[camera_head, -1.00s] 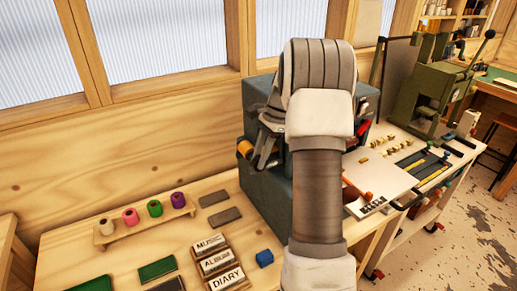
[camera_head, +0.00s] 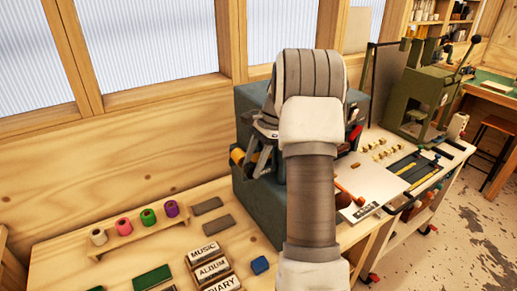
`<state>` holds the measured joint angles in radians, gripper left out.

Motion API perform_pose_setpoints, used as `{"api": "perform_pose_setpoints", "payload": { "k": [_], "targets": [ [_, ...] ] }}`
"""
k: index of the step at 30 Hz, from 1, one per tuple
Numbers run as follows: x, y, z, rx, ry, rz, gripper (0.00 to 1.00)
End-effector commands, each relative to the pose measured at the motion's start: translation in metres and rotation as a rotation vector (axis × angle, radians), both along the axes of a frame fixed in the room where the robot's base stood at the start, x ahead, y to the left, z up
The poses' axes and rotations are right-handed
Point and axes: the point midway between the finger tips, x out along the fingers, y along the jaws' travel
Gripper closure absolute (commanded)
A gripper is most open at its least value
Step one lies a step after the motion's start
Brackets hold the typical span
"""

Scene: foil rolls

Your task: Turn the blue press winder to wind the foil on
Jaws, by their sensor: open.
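The blue press (camera_head: 262,207) is a dark blue-grey block on the bench, largely hidden behind my arm. An orange roll-like part (camera_head: 237,156) sticks out at its left side; I cannot tell whether this is the winder or a foil roll. My gripper (camera_head: 258,158) is beside the press's left front, close to the orange part. Its fingers point down and are open; I cannot tell whether they touch anything. A red part (camera_head: 355,133) shows at the press's right side. Several foil rolls, including a green one (camera_head: 148,217), stand on a wooden rack (camera_head: 135,240) at left.
Labelled blocks reading MUSIC, ALBUM and DIARY (camera_head: 212,270), a small blue block (camera_head: 260,265) and grey bars (camera_head: 207,206) lie on the bench front. A white board (camera_head: 375,180) lies right of the press. A green press (camera_head: 420,95) stands farther right.

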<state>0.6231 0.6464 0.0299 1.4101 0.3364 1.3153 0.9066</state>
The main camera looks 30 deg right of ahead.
Motion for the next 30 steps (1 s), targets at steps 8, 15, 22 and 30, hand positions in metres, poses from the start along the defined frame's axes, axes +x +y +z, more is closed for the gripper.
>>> {"api": "perform_pose_setpoints", "payload": {
  "k": [8, 15, 22, 30],
  "targets": [
    [-0.001, -0.021, 0.046, -0.004, -0.004, -0.003, 0.4],
    [-0.002, -0.042, 0.097, -0.003, -0.004, -0.002, 0.4],
    [-0.003, -0.058, 0.135, -0.002, -0.001, -0.002, 0.4],
    [-0.004, -0.066, 0.155, 0.0, -0.001, -0.001, 0.4]
  ]
}}
